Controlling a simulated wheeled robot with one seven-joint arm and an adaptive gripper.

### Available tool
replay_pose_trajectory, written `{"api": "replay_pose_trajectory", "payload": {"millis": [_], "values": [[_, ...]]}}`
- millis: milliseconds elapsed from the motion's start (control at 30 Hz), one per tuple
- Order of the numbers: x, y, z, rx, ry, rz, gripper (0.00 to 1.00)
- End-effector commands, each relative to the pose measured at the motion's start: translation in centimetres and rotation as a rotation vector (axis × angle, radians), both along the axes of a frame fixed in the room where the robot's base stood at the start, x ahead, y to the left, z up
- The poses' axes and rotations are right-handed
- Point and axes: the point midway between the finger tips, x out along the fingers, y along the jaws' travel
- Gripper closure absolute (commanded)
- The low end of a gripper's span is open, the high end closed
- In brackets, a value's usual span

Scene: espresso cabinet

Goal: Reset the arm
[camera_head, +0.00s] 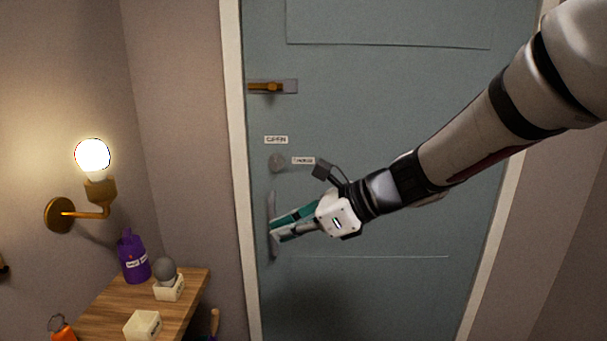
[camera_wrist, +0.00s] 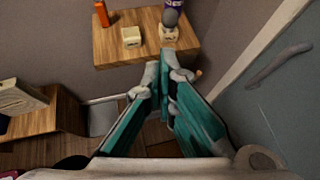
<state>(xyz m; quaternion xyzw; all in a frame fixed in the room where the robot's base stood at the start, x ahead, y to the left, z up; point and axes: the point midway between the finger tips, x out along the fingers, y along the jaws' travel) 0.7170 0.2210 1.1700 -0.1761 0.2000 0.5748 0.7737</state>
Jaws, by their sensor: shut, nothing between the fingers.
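My gripper (camera_head: 274,232) is at the end of my arm, which reaches in from the upper right in the head view. Its teal fingers point left, in front of the left side of a grey-blue door (camera_head: 380,130). In the wrist view my gripper (camera_wrist: 164,72) is shut, with its fingertips together and nothing between them. A grey vertical handle (camera_head: 271,215) on the door is right by the fingertips in the head view. In the wrist view the handle (camera_wrist: 278,64) stands apart from the fingers, to the right.
A wooden shelf (camera_head: 190,308) at lower left bears a purple container (camera_head: 133,258), a grey ball on a white block (camera_head: 168,290) and another white block (camera_head: 143,326). A lit wall lamp (camera_head: 98,185) juts out on the left. A brass lever (camera_head: 266,87) is higher on the door.

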Motion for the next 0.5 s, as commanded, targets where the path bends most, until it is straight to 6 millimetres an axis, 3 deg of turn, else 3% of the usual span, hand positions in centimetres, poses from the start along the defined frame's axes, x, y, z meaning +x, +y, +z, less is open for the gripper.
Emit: {"api": "replay_pose_trajectory", "payload": {"millis": [33, 200, 500], "values": [[-2.3, -0.7, 0.2, -0.098, -0.093, 0.083, 1.00], [-8.8, -4.2, -0.2, -0.419, -0.374, 0.388, 1.00], [-18.5, -13.5, -1.0, -0.931, -0.749, 0.957, 1.00]]}}
